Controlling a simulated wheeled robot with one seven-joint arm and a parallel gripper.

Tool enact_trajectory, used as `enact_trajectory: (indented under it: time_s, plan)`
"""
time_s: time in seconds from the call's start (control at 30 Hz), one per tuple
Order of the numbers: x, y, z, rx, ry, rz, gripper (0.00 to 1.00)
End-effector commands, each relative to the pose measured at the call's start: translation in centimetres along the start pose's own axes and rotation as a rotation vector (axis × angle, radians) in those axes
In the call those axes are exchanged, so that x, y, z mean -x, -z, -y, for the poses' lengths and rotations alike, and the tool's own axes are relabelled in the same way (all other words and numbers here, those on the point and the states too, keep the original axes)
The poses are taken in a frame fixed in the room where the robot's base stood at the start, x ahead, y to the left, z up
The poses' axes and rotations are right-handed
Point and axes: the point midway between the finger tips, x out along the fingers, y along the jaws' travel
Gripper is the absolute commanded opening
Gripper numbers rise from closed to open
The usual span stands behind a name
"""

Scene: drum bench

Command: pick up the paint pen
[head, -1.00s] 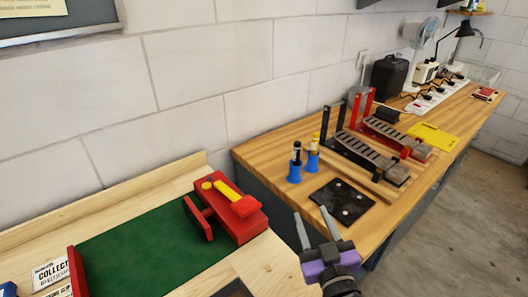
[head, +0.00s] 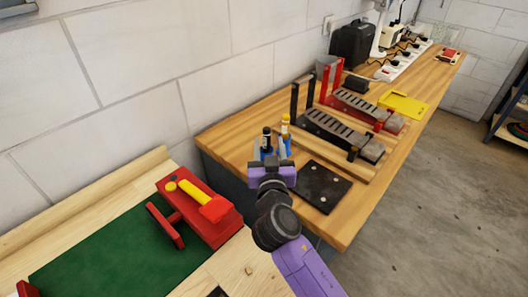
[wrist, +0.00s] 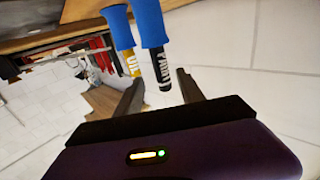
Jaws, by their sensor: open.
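The paint pen (wrist: 161,68), dark with white "PAINT" lettering, stands in a blue holder (wrist: 149,22); the wrist view shows it upside down. In the head view its black top (head: 266,135) rises just beyond my gripper (head: 270,155). A yellow pen (wrist: 128,62) stands in a second blue holder (wrist: 118,25) beside it. In the wrist view my gripper (wrist: 158,84) is open, with the paint pen's end between its fingers in the picture. I cannot tell how deep it lies between them, and no contact shows. My gripper partly hides the holders in the head view.
A black plate (head: 322,186) lies right of my gripper. Black and red pedals (head: 330,127) stand behind it on the wooden bench (head: 225,138). A red block with a yellow handle (head: 212,215) sits on the lower left table. The wall is close behind.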

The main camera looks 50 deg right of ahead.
Motion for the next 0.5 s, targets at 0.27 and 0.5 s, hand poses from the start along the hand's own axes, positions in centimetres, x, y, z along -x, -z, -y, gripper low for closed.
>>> enact_trajectory:
  time_s: [0.27, 0.5]
  plan:
    - [-2.9, 0.4, 0.1, 0.0, 0.0, 0.0, 0.46]
    - [-6.1, 0.5, 0.5, 0.001, -0.001, 0.0, 0.46]
